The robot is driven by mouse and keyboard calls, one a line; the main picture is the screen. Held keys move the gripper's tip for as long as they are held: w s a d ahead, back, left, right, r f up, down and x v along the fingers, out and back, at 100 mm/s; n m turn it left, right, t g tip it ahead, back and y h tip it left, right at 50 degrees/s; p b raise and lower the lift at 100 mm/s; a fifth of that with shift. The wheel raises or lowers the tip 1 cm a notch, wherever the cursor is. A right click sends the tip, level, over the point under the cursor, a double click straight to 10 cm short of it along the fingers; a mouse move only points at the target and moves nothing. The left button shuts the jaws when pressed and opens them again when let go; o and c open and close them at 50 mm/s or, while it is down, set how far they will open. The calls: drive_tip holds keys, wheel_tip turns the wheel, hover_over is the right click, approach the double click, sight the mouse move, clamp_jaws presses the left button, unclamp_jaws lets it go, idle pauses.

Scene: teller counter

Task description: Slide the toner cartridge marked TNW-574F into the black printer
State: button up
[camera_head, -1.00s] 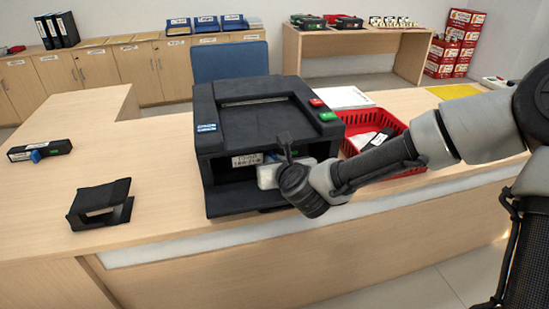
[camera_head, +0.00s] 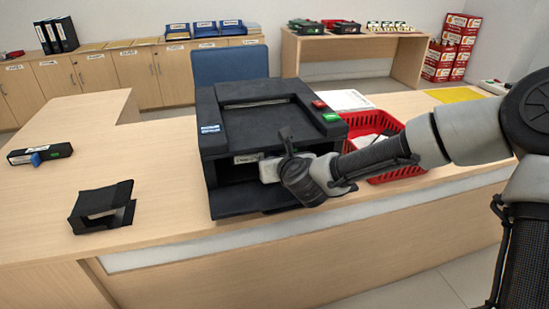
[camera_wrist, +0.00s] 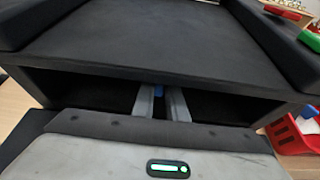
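The black printer (camera_head: 262,118) stands mid-counter with its front slot facing me. My gripper is at the slot in the head view, its tips hidden there by my wrist. In the wrist view my gripper (camera_wrist: 159,95) reaches into the dark slot, its two fingers close on either side of a small blue tab (camera_wrist: 158,90). The tab looks like a toner cartridge's handle; the cartridge body is hidden in the dark. A white label (camera_head: 248,157) shows inside the slot, too small to read. Another black cartridge (camera_head: 40,154) with a blue tab lies at the far left.
A black open stand (camera_head: 103,208) is on the counter left of the printer. A red basket (camera_head: 383,140) with white contents stands close on the right, beside my forearm. White paper (camera_head: 345,100) lies behind it. The counter between stand and printer is clear.

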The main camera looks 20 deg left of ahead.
drive_tip(key=o, duration=0.5)
drive_tip(key=p+v, duration=0.4)
drive_tip(key=v, duration=1.1)
drive_tip(key=shift+d, duration=0.1)
drive_tip(key=b+v, duration=0.2)
drive_tip(key=b, duration=0.2)
drive_tip(key=shift+s, duration=0.2)
